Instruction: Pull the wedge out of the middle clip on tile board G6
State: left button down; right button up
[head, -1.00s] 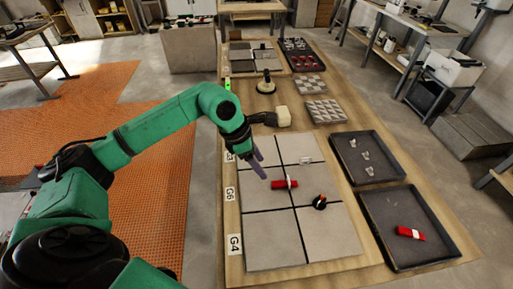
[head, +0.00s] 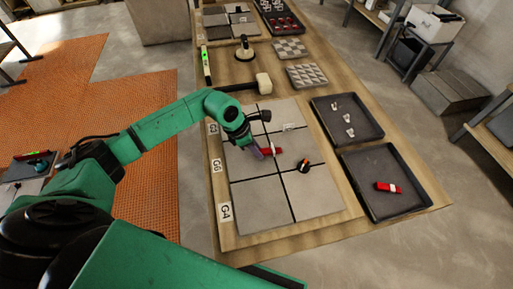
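My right gripper is not in view.
Right of the board, a dark tray (head: 348,136) holds white clips and a nearer tray (head: 397,207) holds a red wedge. A pale-headed mallet (head: 263,83) lies behind the board, with a suction cup (head: 244,53) beyond. The front tiles are clear.

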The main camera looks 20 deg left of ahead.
aim_at(244, 158)
pick_arm(q)
jog(key=shift+s+a, duration=0.4)
jog(key=shift+a, duration=0.2)
dwell(0.7)
jog(key=shift+s+a+r, duration=0.1)
jog(key=shift+s+a, duration=0.5)
jog(key=shift+a, duration=0.35)
jog(key=shift+s+a+r, duration=0.1)
jog(key=shift+s+a, duration=0.45)
jog(key=shift+a, duration=0.35)
notch_tip(244, 158, up, 6)
jog(key=p, duration=0.3)
